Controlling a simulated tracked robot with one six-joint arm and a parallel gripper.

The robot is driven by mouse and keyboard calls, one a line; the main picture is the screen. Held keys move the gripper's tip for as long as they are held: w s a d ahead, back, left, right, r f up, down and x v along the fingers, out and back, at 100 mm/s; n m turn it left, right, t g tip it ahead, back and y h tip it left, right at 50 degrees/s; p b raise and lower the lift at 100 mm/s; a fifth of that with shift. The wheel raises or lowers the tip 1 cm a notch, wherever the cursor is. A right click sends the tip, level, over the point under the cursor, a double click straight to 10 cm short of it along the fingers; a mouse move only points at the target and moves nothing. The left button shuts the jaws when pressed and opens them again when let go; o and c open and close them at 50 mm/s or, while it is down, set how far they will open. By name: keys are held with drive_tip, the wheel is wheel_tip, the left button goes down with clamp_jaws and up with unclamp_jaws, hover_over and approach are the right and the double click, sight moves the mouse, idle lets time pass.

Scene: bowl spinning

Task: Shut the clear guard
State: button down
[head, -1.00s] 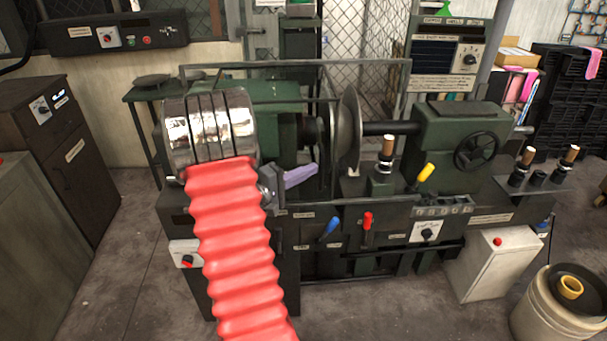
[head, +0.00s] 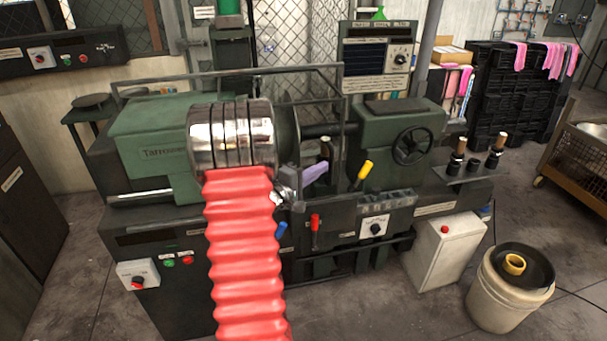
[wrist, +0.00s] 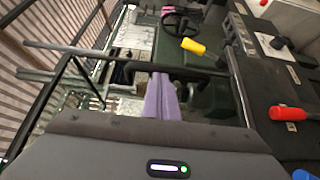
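The clear guard (head: 230,75) shows as a thin dark frame with see-through panes, standing over the front of the green lathe (head: 150,140) in the head view. Its dark bars (wrist: 90,53) cross the left and middle of the wrist view. My gripper (head: 316,171) has purple fingers and is in front of the lathe, near the guard's right end. In the wrist view my gripper (wrist: 163,78) has its fingers together, with nothing seen between them. One bar passes by the fingertips; I cannot tell whether they touch. My arm hides part of the guard's lower edge.
The yellow-handled lever (head: 364,172), red lever (head: 315,228) and blue lever (head: 282,230) stick out from the lathe's front close to my gripper. A white box (head: 445,250) and a bucket (head: 505,295) stand at the right. The floor in front is clear.

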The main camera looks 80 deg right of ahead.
drive_tip(key=s+d, duration=0.4)
drive_tip(key=s, duration=0.3)
drive_tip(key=shift+s, duration=0.35)
drive_tip(key=shift+s+r, duration=0.1)
hover_over(329, 184)
drive_tip(key=shift+d, duration=0.1)
drive_tip(key=v, duration=0.9)
drive_tip(key=shift+a, duration=0.3)
